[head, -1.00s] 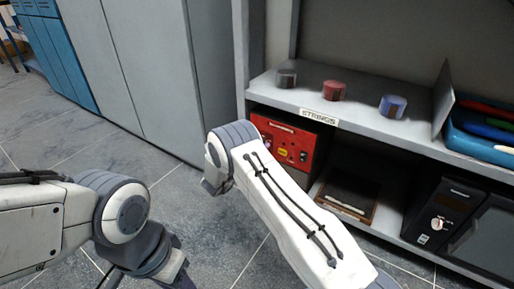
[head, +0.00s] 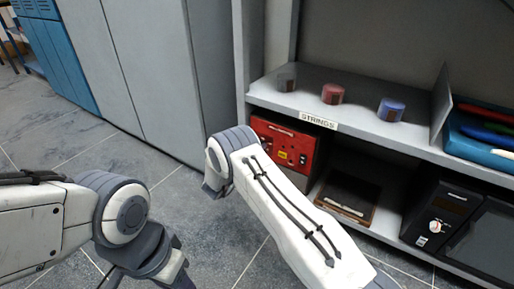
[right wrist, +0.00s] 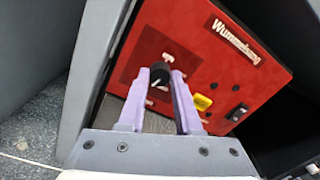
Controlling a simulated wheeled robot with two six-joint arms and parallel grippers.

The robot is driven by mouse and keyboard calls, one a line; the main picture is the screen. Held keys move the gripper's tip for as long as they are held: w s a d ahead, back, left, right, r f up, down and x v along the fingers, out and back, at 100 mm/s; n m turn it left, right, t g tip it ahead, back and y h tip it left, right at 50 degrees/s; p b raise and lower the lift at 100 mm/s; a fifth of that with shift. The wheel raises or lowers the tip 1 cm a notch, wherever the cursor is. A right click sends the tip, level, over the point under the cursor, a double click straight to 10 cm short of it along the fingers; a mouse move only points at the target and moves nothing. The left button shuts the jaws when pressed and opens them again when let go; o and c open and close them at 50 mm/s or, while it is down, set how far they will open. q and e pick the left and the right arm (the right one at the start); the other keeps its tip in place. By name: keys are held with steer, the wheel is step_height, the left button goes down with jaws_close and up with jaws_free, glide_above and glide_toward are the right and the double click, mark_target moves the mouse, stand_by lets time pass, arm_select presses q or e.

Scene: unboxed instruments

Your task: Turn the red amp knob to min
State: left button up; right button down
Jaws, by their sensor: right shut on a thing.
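The red amp (head: 277,144) stands on the shelf under the "STRINGS" label, partly hidden by my right arm in the head view. Its red front (right wrist: 185,55) fills much of the right wrist view. My right gripper (right wrist: 161,80) is shut on the amp's black knob (right wrist: 160,73), with one purple finger on each side. A white pointer mark on the knob shows between the fingers. In the head view my right arm hides its fingers.
A black and white switch (right wrist: 236,112) and a yellow part (right wrist: 204,103) sit on the amp face right of the gripper. The shelf side wall (right wrist: 92,70) is close at left. A black device (head: 437,215) stands farther right. Open floor lies left.

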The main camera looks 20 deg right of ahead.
steer(key=m+p, duration=0.4)
steer(key=m, duration=1.2)
steer(key=m+y+p, duration=0.1)
steer(key=m+p, duration=0.3)
steer(key=m, duration=1.2)
steer(key=shift+s+f+m+t, duration=0.1)
steer(key=shift+s+m+t, duration=0.05)
steer(key=shift+m+t, duration=0.2)
stand_by(0.7)
steer(key=c, duration=0.6)
jaws_free()
steer(key=shift+d, duration=0.1)
